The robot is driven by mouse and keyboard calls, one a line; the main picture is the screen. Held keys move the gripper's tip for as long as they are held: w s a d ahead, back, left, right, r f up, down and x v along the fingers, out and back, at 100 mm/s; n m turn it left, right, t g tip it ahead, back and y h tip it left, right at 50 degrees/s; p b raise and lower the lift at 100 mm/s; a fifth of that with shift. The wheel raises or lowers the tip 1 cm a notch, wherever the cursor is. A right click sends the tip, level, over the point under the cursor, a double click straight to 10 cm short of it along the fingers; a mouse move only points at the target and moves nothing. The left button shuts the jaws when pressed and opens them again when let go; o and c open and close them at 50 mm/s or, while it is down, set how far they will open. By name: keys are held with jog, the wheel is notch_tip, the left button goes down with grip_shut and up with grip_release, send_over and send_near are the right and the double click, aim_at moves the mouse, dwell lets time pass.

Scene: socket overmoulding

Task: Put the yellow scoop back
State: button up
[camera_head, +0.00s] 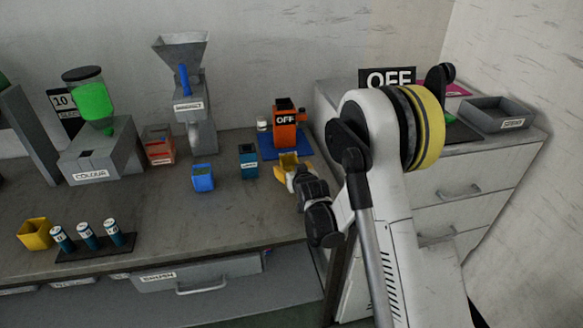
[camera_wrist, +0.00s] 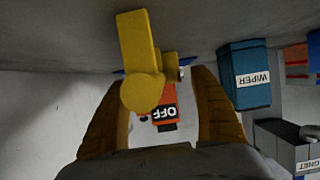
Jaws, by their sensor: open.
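The yellow scoop (camera_wrist: 139,45) stands out in the wrist view, a yellow block with a rounded end towards the camera. In the head view, yellow of the scoop (camera_head: 289,159) shows at my gripper (camera_head: 284,173), in front of the orange machine. My wrist hides part of this spot. Whether the scoop rests on the bench is hard to tell.
The orange machine (camera_head: 285,132) marked OFF sits on a blue mat (camera_head: 267,152). The teal WIPER box (camera_head: 248,163) and a blue container (camera_head: 203,178) stand to the left. A yellow cup (camera_head: 34,234) and a rack of vials (camera_head: 95,246) are far left. Middle bench is clear.

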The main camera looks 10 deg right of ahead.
jog(key=p+v, duration=0.1)
jog(key=v, duration=0.9)
jog(key=s+r+g, duration=0.2)
jog(key=s+r, duration=0.3)
jog(key=r, duration=0.2)
jog(key=s+r+g, duration=0.2)
jog(key=s, duration=1.1)
jog(key=s+r+g, duration=0.2)
jog(key=s+r, duration=0.1)
jog(key=s, duration=1.1)
jog(key=shift+d+r+g, duration=0.3)
jog(key=shift+d+r, duration=0.05)
